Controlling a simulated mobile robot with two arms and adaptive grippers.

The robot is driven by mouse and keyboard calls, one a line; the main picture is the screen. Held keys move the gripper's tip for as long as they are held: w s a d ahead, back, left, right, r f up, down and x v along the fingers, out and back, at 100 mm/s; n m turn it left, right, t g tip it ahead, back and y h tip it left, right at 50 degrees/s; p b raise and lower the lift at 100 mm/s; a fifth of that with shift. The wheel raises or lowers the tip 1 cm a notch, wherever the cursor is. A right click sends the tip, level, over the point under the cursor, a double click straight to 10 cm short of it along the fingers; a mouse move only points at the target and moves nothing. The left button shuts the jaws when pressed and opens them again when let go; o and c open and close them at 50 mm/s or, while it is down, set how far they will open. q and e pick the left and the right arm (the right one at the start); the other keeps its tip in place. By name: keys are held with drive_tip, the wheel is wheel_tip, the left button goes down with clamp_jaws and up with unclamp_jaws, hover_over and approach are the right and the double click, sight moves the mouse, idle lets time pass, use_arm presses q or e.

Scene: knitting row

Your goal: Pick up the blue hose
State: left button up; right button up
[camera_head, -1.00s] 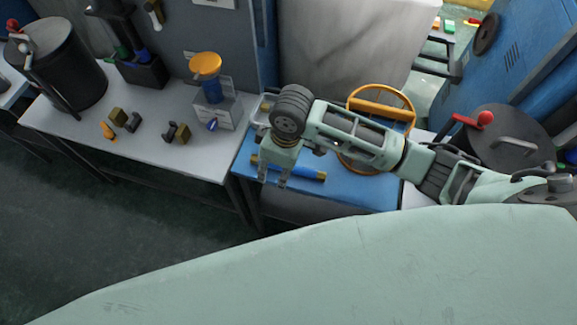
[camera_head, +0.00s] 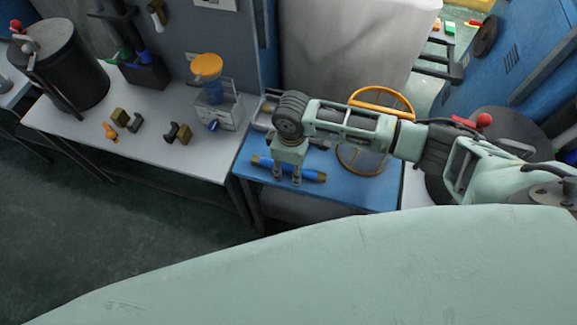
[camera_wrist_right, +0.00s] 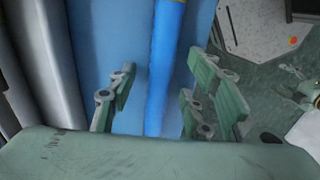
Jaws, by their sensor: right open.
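The blue hose (camera_head: 308,175) lies on the blue table (camera_head: 375,190), with brass-coloured ends. My right gripper (camera_head: 287,183) points down over the hose, with its fingers in front of it in the head view. In the right wrist view the hose (camera_wrist_right: 166,60) runs between the spread fingers of the right gripper (camera_wrist_right: 160,105). Whether the fingertips touch the table cannot be told. My left gripper is not in view.
An orange handwheel (camera_head: 384,93) stands on the blue table behind my right arm. A white table (camera_head: 75,120) to the left holds small dumbbell-like parts (camera_head: 178,133) and an orange-topped cup (camera_head: 207,66). A dark drum (camera_head: 62,65) stands at the far left.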

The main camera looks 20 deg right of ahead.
drive_tip(key=shift+f, duration=0.1)
drive_tip(key=shift+c, duration=0.4)
clamp_jaws()
